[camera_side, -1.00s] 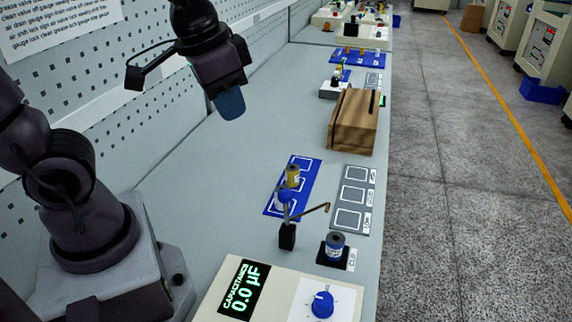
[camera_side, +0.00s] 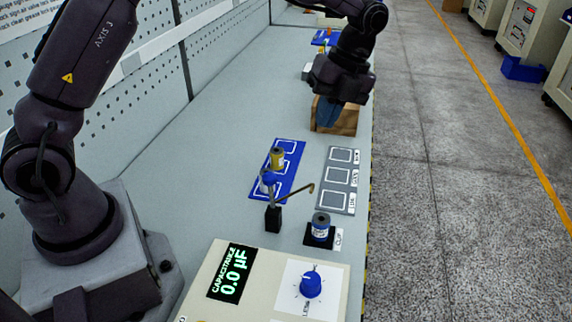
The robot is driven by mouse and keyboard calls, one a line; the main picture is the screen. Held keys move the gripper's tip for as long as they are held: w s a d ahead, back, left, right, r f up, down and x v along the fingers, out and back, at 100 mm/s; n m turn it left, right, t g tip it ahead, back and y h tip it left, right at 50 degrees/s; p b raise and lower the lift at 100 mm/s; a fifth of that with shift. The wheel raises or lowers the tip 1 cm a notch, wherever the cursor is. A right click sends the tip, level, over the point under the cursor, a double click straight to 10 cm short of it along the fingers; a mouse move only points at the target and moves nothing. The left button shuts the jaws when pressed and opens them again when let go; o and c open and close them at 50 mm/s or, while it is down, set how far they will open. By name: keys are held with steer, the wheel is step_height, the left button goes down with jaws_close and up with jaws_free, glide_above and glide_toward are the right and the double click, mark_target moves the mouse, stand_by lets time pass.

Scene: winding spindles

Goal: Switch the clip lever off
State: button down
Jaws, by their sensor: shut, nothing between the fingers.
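The clip lever (camera_side: 273,217) stands on the bench as a black post with a blue ball knob (camera_side: 267,183) on top. My gripper (camera_side: 327,115), with blue fingers, is shut and empty. It is up and to the right of the lever, in front of the wooden block.
A cream meter box (camera_side: 215,290) reading 0.0 µF has a blue dial (camera_side: 311,285). A blue mat (camera_side: 292,170) bears a yellow cylinder (camera_side: 277,158), partly behind the knob. A grey mat (camera_side: 334,196) with empty squares lies right. The wooden block (camera_side: 348,122) is partly hidden.

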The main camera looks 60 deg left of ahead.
steer(key=s+a+f, duration=0.2)
steer(key=s+f, duration=0.5)
steer(key=f, duration=0.3)
steer(key=shift+m, duration=0.3)
steer(key=shift+s+a+r, duration=0.1)
steer(key=shift+a, duration=0.05)
steer(key=shift+s+a+t+h, duration=0.15)
steer(key=shift+t+h, duration=0.15)
steer(key=shift+s, duration=0.1)
steer(key=shift+t+h, duration=0.7)
steer(key=shift+s+a+f, duration=0.15)
steer(key=shift+s+a, duration=0.75)
steer(key=shift+a, duration=0.05)
steer(key=shift+s+a+f, duration=0.15)
steer(key=shift+s+a, duration=0.75)
steer(key=shift+a, duration=0.05)
